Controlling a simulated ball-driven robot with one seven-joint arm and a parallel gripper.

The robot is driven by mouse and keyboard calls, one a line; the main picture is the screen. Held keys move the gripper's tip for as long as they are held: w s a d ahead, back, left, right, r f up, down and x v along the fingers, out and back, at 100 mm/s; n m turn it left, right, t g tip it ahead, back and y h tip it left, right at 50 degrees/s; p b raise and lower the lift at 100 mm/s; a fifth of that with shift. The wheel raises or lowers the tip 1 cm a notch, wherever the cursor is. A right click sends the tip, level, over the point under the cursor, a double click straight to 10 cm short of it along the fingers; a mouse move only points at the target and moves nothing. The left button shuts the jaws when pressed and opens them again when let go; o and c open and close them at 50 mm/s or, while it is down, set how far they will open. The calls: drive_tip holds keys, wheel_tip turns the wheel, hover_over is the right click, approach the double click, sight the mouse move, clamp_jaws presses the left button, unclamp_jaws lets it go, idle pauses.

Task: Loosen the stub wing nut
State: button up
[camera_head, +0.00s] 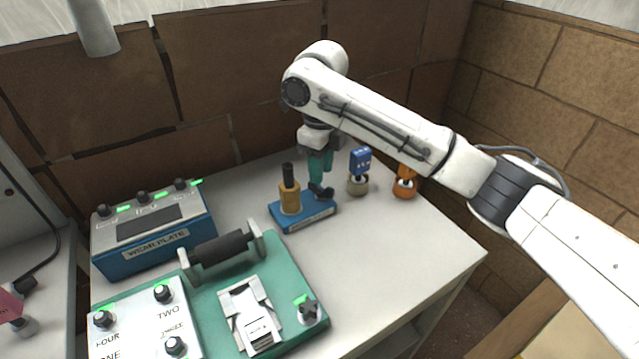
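A small blue stand (306,219) with a pale label on its front edge sits on the grey-white bench. A tan cylinder with a dark upright stem (289,190) stands on its left part. A dark, wing-shaped piece (322,191) shows above the stand's right end; it appears to be the stub wing nut, though the label is too small to read. My gripper (319,178), with teal fingers, points straight down right over this dark piece. The fingers overlap in this view, so their gap and any contact with the piece are hidden.
A blue beige-based piece (360,165) and an orange piece (404,183) stand close to the right. A blue WEAR PLATE box (155,235) and a teal machine with a black roller (222,249) stand left. Bench in front of the stand is clear (385,245); brick walls close the back.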

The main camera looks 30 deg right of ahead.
sight(321, 190)
drive_tip(key=shift+f, duration=0.15)
drive_tip(key=shift+f+b, duration=1.7)
drive_tip(key=shift+f, duration=0.2)
drive_tip(key=shift+c, duration=0.4)
clamp_jaws()
drive_tip(key=shift+o, duration=0.4)
unclamp_jaws()
